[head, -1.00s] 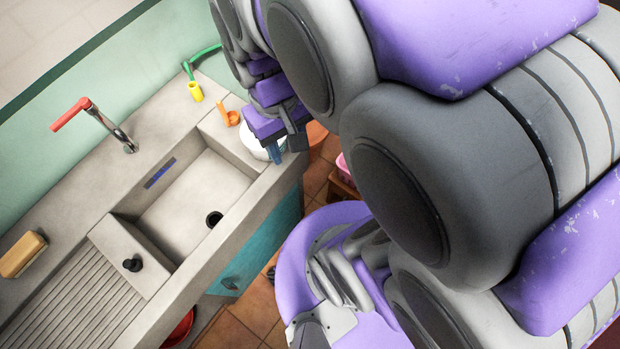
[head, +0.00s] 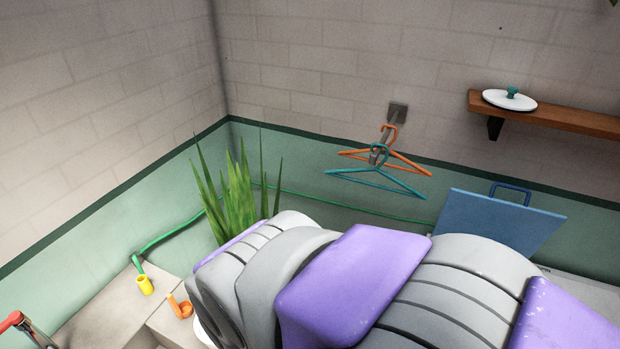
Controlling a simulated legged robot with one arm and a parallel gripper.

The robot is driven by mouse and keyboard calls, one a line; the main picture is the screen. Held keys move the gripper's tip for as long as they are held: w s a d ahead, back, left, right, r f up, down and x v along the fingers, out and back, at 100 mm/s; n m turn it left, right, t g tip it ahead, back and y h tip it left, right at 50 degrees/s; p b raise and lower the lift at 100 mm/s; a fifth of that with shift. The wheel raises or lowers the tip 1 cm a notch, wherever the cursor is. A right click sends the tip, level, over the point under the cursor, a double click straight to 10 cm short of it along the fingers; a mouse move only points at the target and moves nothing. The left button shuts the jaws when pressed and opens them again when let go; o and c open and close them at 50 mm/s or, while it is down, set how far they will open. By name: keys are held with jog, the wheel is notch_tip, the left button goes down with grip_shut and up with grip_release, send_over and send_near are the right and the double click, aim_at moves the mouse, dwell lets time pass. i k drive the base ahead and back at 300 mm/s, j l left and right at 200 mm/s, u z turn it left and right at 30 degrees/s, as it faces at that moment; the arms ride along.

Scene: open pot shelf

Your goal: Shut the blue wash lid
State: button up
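The blue wash lid (head: 502,222) is a flat blue panel with a dark blue handle (head: 510,190) on its top edge. It stands raised and tilted at the right, near the green wall. A pale surface shows below it at the right edge, and my arm hides most of what is under it. My arm crosses the lower middle of the head view. My gripper does not show in this view.
Orange and teal hangers (head: 384,165) hang on a wall hook left of the lid. A wooden shelf (head: 545,112) holds a white pot lid (head: 509,100). A spiky plant (head: 238,195) and a green hose (head: 170,235) are at left, above the sink counter (head: 110,310).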

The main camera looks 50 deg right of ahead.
aim_at(524, 229)
jog(key=z, duration=2.75)
jog(key=k+l, duration=0.05)
